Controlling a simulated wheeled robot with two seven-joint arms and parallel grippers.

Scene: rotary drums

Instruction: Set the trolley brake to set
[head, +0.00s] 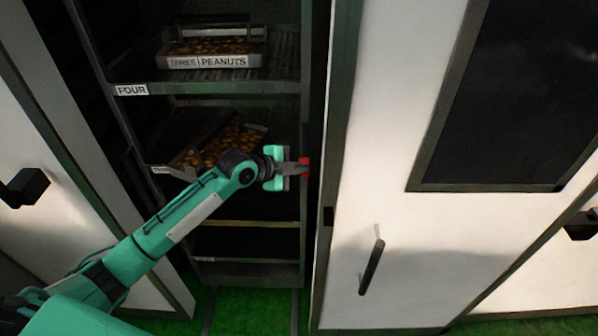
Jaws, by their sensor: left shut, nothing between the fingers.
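A dark shelved trolley (290,275) stands in the opening between white panels. My left arm reaches across its front from the lower left. My left gripper (297,169) is shut and empty at the trolley's right upright, level with the tilted tray. A small red part (304,161) shows right at its fingertips; I cannot tell whether it is the trolley brake or whether the fingers touch it. No brake marking or setting is readable. My right gripper is not in view.
A tray labelled peanuts (208,62) sits on an upper shelf, above the label FOUR. A tilted tray of nuts (232,137) is below, partly behind my arm. A white door with a dark handle (372,267) stands on the right. Green floor (250,313) shows below.

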